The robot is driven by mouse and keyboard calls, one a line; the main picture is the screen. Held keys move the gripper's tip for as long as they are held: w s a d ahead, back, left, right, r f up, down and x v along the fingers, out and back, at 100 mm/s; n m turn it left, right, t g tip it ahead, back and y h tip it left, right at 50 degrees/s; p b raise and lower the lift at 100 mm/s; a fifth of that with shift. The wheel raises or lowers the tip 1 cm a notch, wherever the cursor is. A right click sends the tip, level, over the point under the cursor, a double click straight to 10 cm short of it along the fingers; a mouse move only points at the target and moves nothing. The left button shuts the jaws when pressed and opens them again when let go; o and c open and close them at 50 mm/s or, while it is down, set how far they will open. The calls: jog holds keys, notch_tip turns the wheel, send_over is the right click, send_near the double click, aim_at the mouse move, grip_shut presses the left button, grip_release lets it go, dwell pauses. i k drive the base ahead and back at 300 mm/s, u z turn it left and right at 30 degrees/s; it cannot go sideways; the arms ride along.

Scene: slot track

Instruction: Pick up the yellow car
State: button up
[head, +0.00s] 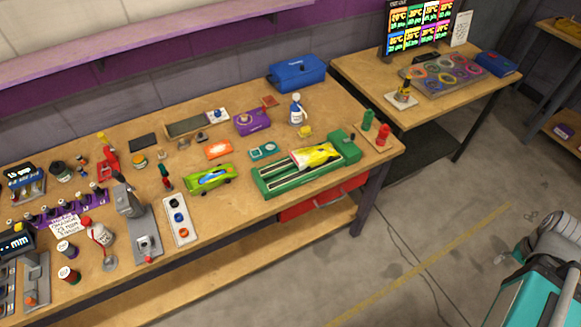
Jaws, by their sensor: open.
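A yellow car (315,155) with dark and pale markings lies on top of a long green fixture (282,183) with pale lanes, near the front right of the long wooden bench. It sits toward the fixture's right half. A green car (208,179) with a blue patch stands on the bench to the left of the fixture. My gripper is not in view. Only teal and grey parts of my own body show at the lower right, well apart from the bench.
The bench (225,221) is crowded on its left with tools and bottles. Behind the fixture are a purple box (252,122), a spray bottle (297,109) and a blue case (297,73). Red and green cylinders (383,135) stand right of it. Open floor (420,230) lies in front.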

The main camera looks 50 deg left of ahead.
aim_at(306, 159)
jog(key=k, duration=0.8)
jog(key=u, duration=2.2)
jog(key=i, duration=0.5)
jog(key=u, duration=0.15)
